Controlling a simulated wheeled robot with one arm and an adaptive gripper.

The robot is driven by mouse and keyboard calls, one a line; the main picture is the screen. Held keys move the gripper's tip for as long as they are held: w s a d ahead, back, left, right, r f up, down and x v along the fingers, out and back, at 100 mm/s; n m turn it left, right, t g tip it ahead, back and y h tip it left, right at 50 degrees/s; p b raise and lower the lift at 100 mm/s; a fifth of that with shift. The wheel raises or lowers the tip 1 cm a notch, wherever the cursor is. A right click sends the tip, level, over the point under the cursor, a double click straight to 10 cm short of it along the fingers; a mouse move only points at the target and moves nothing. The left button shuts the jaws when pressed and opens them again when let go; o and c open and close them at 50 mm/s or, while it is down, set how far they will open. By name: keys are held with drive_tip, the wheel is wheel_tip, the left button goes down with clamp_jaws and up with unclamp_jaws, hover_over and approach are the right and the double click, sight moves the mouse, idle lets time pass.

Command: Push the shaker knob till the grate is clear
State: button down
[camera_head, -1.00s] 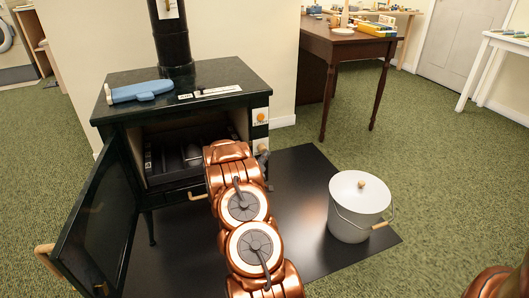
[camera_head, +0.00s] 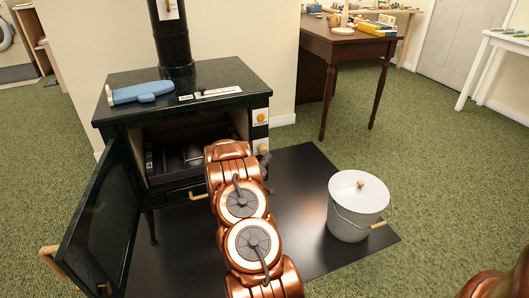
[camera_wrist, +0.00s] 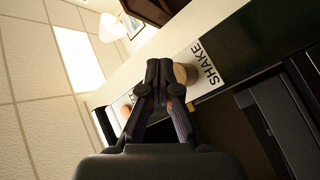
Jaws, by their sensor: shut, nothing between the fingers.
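The black stove (camera_head: 215,80) stands with its door (camera_head: 100,215) swung open to the left. The grate (camera_head: 170,160) shows as dark bars inside; what lies on it is too dim to tell. The round wooden shaker knob (camera_head: 263,148) is on the stove's right front. In the wrist view the knob (camera_wrist: 186,73) sits beside the SHAKE label (camera_wrist: 209,63). My gripper (camera_wrist: 160,70) is shut and empty, its fingertips right by the knob and partly covering it. I cannot tell if they touch. In the head view my gripper (camera_head: 265,163) is small beside the stove front.
A white lidded bucket (camera_head: 350,225) stands on the black floor plate (camera_head: 300,190) right of my arm. A blue tool (camera_head: 140,92) lies on the stove top. A second wooden knob (camera_head: 260,117) is above the shaker knob. A brown table (camera_head: 345,45) stands behind.

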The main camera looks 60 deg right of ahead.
sight(264, 152)
drive_tip(key=shift+w+d+p, duration=0.25)
drive_tip(key=shift+w+p, duration=0.1)
drive_tip(key=shift+p, duration=0.15)
drive_tip(key=shift+w+d+p, duration=0.35)
drive_tip(key=shift+w+p, duration=0.05)
drive_tip(key=shift+w, duration=0.15)
drive_tip(key=shift+w+d+p, duration=0.35)
drive_tip(key=shift+w, duration=0.2)
idle(2.2)
drive_tip(key=shift+s, duration=0.1)
drive_tip(key=shift+s+a+p, duration=0.4)
drive_tip(key=shift+s+a, duration=0.1)
drive_tip(key=shift+s, duration=0.2)
drive_tip(key=shift+s+a+p, duration=0.35)
drive_tip(key=shift+s+a, duration=0.1)
drive_tip(key=shift+s, duration=0.2)
drive_tip(key=shift+s, duration=0.15)
drive_tip(key=shift+s+a+p, duration=0.4)
drive_tip(key=shift+s+a, duration=0.3)
drive_tip(key=shift+s, duration=0.3)
drive_tip(key=shift+s+a+p, duration=0.35)
drive_tip(key=shift+s+a, duration=0.3)
drive_tip(key=shift+s, duration=0.3)
drive_tip(key=shift+w, duration=0.1)
